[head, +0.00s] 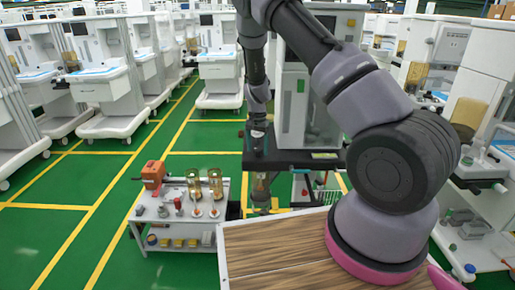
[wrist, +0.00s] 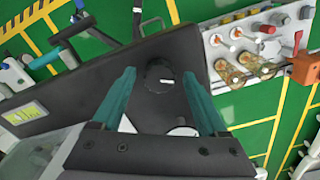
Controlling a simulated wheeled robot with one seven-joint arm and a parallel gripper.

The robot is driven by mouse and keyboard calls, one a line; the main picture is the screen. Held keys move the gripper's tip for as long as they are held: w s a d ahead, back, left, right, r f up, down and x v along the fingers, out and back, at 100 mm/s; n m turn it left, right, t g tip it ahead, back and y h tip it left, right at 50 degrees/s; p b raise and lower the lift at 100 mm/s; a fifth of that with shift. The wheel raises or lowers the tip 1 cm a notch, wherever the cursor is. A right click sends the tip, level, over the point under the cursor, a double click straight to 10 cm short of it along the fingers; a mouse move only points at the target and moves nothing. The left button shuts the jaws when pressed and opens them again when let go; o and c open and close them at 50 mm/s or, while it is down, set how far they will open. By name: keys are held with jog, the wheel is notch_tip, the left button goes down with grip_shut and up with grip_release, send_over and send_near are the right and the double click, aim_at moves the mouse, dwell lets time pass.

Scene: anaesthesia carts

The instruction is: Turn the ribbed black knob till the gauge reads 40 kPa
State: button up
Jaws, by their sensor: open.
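The black knob (wrist: 160,74) sits on a dark panel (wrist: 92,98) in the wrist view, with a small white mark on its top. Its ribs are too small to make out. My gripper (wrist: 158,83) is open, with one teal finger on either side of the knob in the picture. I cannot tell whether either finger touches it. A lit yellow-green display (wrist: 25,114), perhaps the gauge, is at the panel's left; its reading is not legible. In the head view the dark panel (head: 290,160) and the display (head: 325,155) show beside my arm; the knob is hidden there.
A grey cart (head: 150,228) stands left of my gripper in the head view, carrying an orange device (head: 153,172), two amber glass cylinders and small parts. A wood-topped surface (head: 270,250) is in front. Green floor is clear at the left.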

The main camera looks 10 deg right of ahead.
jog(key=shift+r, duration=0.1)
notch_tip(320, 180, up, 11)
jog(key=shift+f, duration=0.2)
jog(key=shift+r, duration=0.1)
notch_tip(320, 180, up, 13)
jog(key=t+y, duration=0.1)
jog(key=y, duration=0.1)
send_over(257, 149)
jog(key=s+d, duration=0.2)
jog(key=s, duration=0.2)
jog(key=s+d+r+n+t, duration=0.1)
jog(key=s+d+r+t, duration=0.1)
jog(key=s+r, duration=0.8)
jog(key=s+d+r+n+t, duration=0.1)
jog(key=s+r, duration=0.3)
jog(key=s, duration=0.5)
jog(key=s+d+r+n+t, duration=0.1)
jog(key=s+d+r+t, duration=0.1)
jog(key=s+r, duration=0.3)
jog(key=shift+s+r+t, duration=0.15)
jog(key=shift+s+t, duration=0.45)
jog(key=shift+s, duration=1.25)
